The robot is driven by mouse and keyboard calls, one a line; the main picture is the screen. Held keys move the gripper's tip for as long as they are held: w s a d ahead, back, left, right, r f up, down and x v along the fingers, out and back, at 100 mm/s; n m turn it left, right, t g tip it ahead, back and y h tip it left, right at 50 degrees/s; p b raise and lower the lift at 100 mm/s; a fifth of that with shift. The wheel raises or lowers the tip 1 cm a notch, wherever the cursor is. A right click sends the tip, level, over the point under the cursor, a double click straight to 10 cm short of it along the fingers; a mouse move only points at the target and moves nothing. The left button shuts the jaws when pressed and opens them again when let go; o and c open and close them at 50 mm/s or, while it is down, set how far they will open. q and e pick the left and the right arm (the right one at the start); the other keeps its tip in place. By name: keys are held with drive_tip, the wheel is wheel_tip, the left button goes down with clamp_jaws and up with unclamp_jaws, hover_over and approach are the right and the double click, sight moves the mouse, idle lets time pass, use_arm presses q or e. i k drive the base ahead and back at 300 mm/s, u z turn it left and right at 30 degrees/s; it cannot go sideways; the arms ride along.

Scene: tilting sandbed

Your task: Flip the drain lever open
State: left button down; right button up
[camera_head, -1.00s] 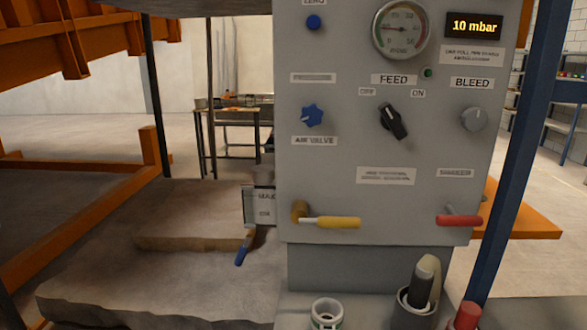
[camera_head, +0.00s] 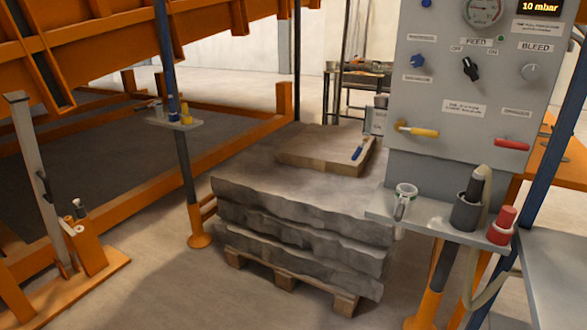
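A grey control panel (camera_head: 440,85) stands at the right of the head view. Along its lower edge a yellow-handled lever (camera_head: 418,131) lies nearly level, pointing right. A red-handled lever (camera_head: 512,143) lies nearly level to its right. A blue-handled lever (camera_head: 358,152) hangs slanted down at the panel's left, in front of the stone slabs. The small labels near these levers are too blurred to read, so I cannot tell which one is the drain lever. Neither of my grippers is in view.
Orange framework fills the left. Floor in front is clear.

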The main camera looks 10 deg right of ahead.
sight(358, 152)
drive_tip(key=u, duration=0.3)
drive_tip(key=i, duration=1.15)
drive_tip(key=z, duration=1)
drive_tip(key=i, duration=0.95)
drive_tip(key=z, duration=1.1)
